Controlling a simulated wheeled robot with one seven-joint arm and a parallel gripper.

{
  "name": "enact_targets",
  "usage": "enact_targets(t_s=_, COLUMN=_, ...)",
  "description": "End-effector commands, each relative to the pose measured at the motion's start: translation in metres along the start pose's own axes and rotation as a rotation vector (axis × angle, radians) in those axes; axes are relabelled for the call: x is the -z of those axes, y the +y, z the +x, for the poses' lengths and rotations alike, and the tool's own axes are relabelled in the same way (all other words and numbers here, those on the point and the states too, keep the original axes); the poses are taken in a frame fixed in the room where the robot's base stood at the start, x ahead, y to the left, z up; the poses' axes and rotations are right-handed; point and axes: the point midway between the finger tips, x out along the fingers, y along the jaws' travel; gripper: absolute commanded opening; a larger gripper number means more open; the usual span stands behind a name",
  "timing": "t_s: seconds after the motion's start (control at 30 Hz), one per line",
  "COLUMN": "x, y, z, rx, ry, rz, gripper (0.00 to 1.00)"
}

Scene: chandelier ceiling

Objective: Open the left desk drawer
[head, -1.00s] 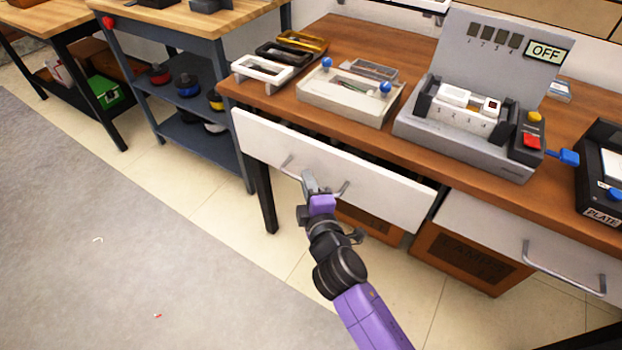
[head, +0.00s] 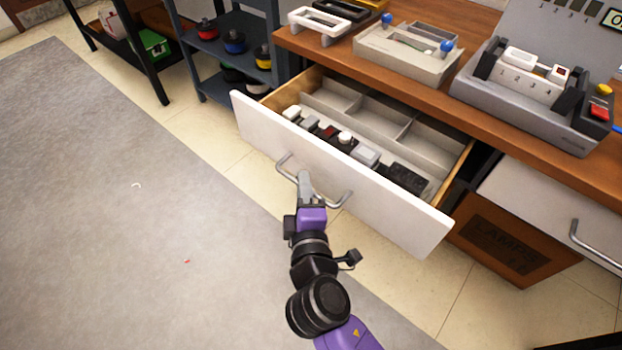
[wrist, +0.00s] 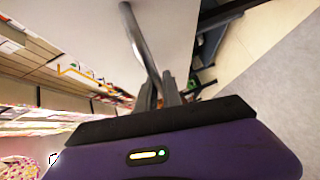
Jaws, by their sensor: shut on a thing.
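The left desk drawer (head: 340,190) has a white front and stands well pulled out from the desk, with its inside showing in the head view. Its grey bar handle (head: 333,201) runs across the front. My gripper (head: 305,182) is shut on the middle of this handle. In the wrist view the handle (wrist: 138,38) runs down between the fingers of my gripper (wrist: 160,92), against the white drawer front (wrist: 80,35). The fingertips are small and partly hidden in the head view.
The drawer holds grey dividers (head: 395,128) and several small items. The right drawer (head: 560,205) is shut, above a brown crate (head: 510,245) marked LAMPS. Trays and a grey machine (head: 530,95) stand on the desktop. A blue shelf rack (head: 225,50) is at left; grey floor lies before the desk.

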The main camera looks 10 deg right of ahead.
Motion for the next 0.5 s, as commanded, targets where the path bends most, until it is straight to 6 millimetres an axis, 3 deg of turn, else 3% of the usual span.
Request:
enact_targets(t_s=0.37, x=0.0001, y=-0.0015, z=-0.0009, rx=0.003, ry=-0.002, rz=-0.001, gripper=0.00)
enact_targets(t_s=0.4, x=0.0000, y=-0.0015, z=-0.0008, rx=0.003, ry=-0.002, rz=-0.001, gripper=0.18)
enact_targets(t_s=0.5, x=0.0001, y=-0.0013, z=-0.0008, rx=0.002, ry=-0.002, rz=-0.001, gripper=0.32)
